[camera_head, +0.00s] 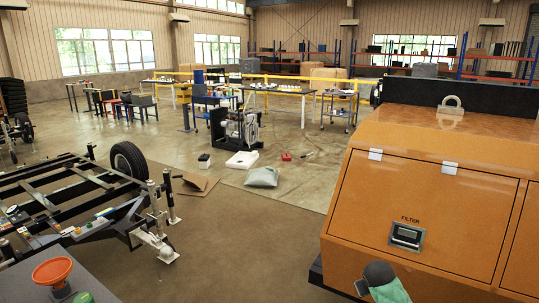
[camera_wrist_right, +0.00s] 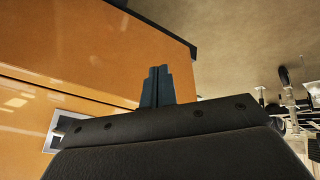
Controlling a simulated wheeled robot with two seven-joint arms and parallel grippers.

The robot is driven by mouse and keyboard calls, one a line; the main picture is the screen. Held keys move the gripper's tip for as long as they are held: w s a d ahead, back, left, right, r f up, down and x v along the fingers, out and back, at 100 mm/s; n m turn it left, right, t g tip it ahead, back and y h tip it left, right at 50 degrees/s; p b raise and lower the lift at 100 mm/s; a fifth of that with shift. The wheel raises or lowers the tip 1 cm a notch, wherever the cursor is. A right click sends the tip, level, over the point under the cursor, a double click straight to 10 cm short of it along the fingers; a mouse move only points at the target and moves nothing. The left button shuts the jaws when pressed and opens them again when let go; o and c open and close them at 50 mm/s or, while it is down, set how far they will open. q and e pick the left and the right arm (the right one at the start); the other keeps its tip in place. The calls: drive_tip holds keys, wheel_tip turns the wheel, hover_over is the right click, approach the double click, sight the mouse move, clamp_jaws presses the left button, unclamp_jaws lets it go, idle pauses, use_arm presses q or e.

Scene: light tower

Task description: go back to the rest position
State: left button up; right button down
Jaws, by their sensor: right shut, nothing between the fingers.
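My right gripper (camera_wrist_right: 157,72) is in the right wrist view, its two dark fingers shut together with nothing between them. It is beside the orange housing (camera_wrist_right: 100,45), and I cannot tell whether it touches it. In the head view the orange housing (camera_head: 420,190) fills the right side, with a closed panel marked FILTER and a recessed latch (camera_head: 406,236). A dark rounded part with a green piece shows below the latch at the bottom edge, probably part of my right arm. The right fingers cannot be made out there. My left gripper is not in view.
A trailer frame (camera_head: 75,190) with a wheel and jack stands at left. A grey surface with an orange funnel (camera_head: 52,271) is at the bottom left. The brown floor between trailer and housing is clear.

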drive_tip(key=s+a+f+g+y, duration=0.1)
drive_tip(key=s+a+f, duration=0.5)
drive_tip(key=s, duration=0.9)
drive_tip(key=s+a+f+g+y, duration=0.1)
drive_tip(key=s+a+f, duration=0.5)
drive_tip(key=s, duration=1)
drive_tip(key=s+a+f+g+y, duration=0.1)
drive_tip(key=s+a+f, duration=0.4)
drive_tip(key=s, duration=1)
drive_tip(key=shift+s+a+f+m+g, duration=0.35)
drive_tip(key=shift+a+g, duration=0.3)
drive_tip(key=shift+g, duration=0.25)
